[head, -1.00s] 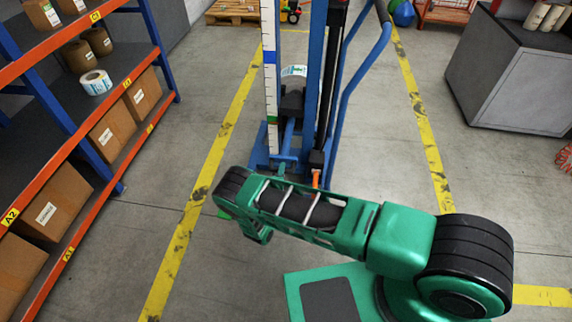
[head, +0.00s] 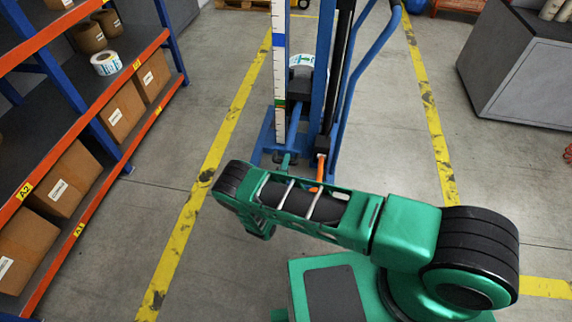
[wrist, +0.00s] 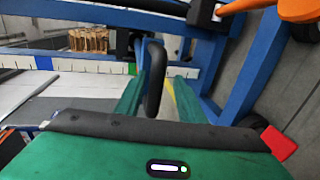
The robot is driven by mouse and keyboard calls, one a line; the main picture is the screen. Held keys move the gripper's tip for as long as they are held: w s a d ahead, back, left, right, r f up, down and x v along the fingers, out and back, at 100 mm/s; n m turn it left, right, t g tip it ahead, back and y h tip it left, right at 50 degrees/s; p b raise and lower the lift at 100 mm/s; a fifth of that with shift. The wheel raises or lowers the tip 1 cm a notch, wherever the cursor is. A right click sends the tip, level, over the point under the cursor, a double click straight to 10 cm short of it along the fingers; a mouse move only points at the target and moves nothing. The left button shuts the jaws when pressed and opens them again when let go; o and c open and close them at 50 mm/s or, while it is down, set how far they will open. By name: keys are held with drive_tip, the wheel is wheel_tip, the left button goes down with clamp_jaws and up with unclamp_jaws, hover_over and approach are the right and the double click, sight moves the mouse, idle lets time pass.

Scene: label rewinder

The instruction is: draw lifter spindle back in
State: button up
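The lifter (head: 327,70) is a blue upright frame with a white scale strip (head: 279,75) and a bent blue handle (head: 372,55). Behind its mast, a white label roll (head: 302,62) shows above a dark part; I cannot make out the spindle clearly. An orange lever (head: 320,172) is low on the lifter; it also shows at the upper right of the wrist view (wrist: 245,5). My gripper (wrist: 158,92) is in front of the lifter, its green fingers apart. A black rounded bar (wrist: 155,78) stands between them; I cannot tell if they touch it.
An orange-and-blue shelf (head: 95,85) with boxes and rolls stands at left. A grey cabinet (head: 520,75) stands at right. Yellow floor lines (head: 210,170) run either side of the lifter. In the wrist view, a red part (wrist: 279,143) is at lower right. Floor between is clear.

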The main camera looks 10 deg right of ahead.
drive_tip(key=shift+w+r, duration=0.1)
drive_tip(key=shift+a, duration=0.1)
drive_tip(key=v, duration=1)
drive_tip(key=shift+s, duration=0.4)
